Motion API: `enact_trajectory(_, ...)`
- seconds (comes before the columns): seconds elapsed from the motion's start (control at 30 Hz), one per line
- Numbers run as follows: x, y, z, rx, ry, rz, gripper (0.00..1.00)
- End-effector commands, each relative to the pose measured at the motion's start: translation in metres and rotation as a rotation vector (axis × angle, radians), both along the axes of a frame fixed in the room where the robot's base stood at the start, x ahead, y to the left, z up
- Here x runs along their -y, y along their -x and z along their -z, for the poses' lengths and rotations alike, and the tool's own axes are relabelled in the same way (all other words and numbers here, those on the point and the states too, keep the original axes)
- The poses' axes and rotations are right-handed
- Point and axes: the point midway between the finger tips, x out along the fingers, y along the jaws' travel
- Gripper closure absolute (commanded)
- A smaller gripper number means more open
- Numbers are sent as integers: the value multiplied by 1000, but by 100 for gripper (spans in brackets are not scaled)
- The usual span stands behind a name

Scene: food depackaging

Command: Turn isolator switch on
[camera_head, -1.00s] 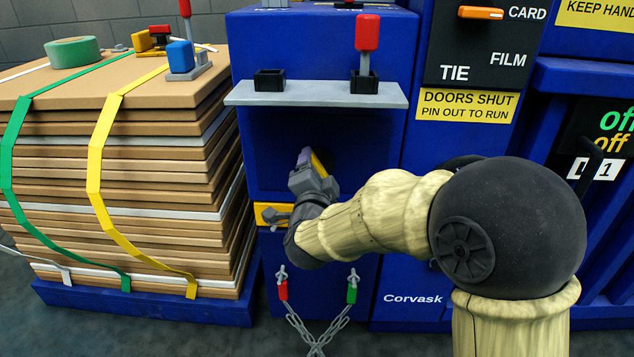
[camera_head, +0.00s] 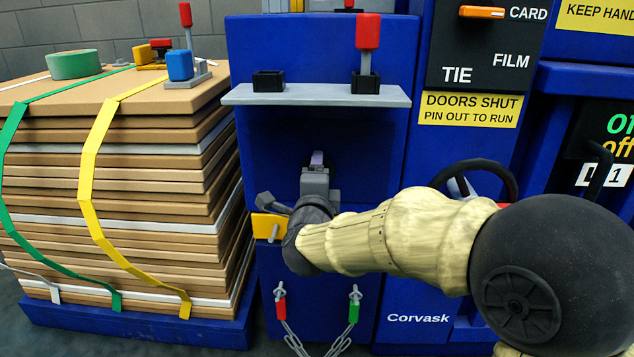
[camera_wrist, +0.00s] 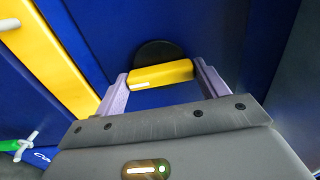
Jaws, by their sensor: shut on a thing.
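A yellow handle (camera_wrist: 161,75) on a round black base (camera_wrist: 158,52) stands on a blue panel in the wrist view. I take it to be the isolator switch; no on or off mark shows beside it. My gripper (camera_wrist: 163,77) is shut on this handle, one purple finger at each end. In the head view my gripper (camera_head: 317,158) reaches into the dark recess under the grey shelf. There its body hides the handle.
The grey shelf (camera_head: 315,95) with a red-topped lever (camera_head: 367,33) juts out above my gripper. A yellow plate (camera_head: 268,228) is close at its left. Strapped cardboard (camera_head: 120,160) stands left. A black handwheel (camera_head: 500,172) is behind my arm.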

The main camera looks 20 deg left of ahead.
Motion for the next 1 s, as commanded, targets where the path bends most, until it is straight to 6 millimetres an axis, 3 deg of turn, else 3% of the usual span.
enact_trajectory(0.23, -1, 1, 2, -5, -2, -1, 50)
enact_trajectory(0.27, -1, 1, 2, -5, -2, -1, 23)
enact_trajectory(0.37, -1, 0, 1, -4, -1, -1, 5)
enact_trajectory(0.77, 1, 5, -1, -1, 0, -1, 5)
enact_trajectory(1.0, 7, 36, -3, -2, 1, -4, 5)
